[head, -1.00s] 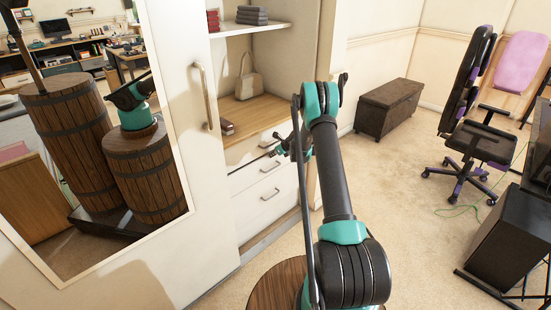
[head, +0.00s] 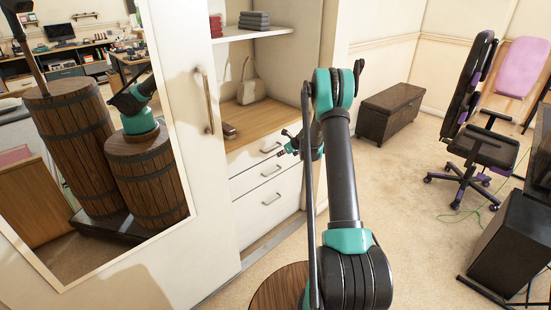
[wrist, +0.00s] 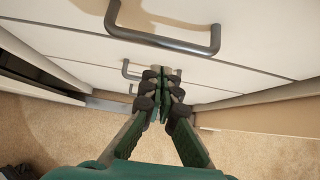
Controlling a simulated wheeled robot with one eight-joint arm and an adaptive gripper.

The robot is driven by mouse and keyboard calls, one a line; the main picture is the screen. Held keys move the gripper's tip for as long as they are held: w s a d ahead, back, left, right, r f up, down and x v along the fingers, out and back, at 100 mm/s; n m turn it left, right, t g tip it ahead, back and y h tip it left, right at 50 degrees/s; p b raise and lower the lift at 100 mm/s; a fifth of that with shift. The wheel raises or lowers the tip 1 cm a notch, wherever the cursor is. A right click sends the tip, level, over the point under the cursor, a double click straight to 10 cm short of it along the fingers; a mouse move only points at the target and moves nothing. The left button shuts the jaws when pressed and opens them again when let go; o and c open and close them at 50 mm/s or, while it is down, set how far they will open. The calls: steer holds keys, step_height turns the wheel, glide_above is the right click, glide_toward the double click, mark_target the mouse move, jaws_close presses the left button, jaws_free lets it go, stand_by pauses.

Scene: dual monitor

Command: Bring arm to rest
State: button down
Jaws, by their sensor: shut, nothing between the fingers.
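My arm (head: 342,170) rises from the lower middle of the head view and bends at a teal elbow near the top. Its far part folds down behind the upper link, which partly hides it. My gripper (head: 286,147) shows small in the head view, in front of the white drawers. In the wrist view my gripper (wrist: 163,82) has its dark fingertips together with nothing between them. The fingers point toward the drawer fronts; the gap to them is hard to judge.
White drawers (head: 268,208) with metal handles stand ahead, under a wooden shelf holding a handbag (head: 250,83). A mirrored door (head: 205,170) is at left. A brown chest (head: 390,112), office chair (head: 483,150) and black box (head: 510,243) stand at right.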

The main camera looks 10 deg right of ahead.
steer(key=s+r+n+g+h, duration=0.1)
steer(key=s+r+n, duration=0.65)
steer(key=s, duration=0.55)
steer(key=s+r+n+g+h, duration=0.1)
steer(key=s+r+n, duration=0.7)
steer(key=s, duration=0.5)
steer(key=s+n+h, duration=0.1)
steer(key=s+n, duration=0.5)
steer(key=s, duration=0.8)
steer(key=s+d+f+n+g+h, duration=0.1)
steer(key=s+n, duration=0.6)
steer(key=s, duration=0.7)
steer(key=shift+s+d+f+h, duration=0.25)
steer(key=shift+s+h, duration=0.15)
steer(key=shift+h, duration=0.2)
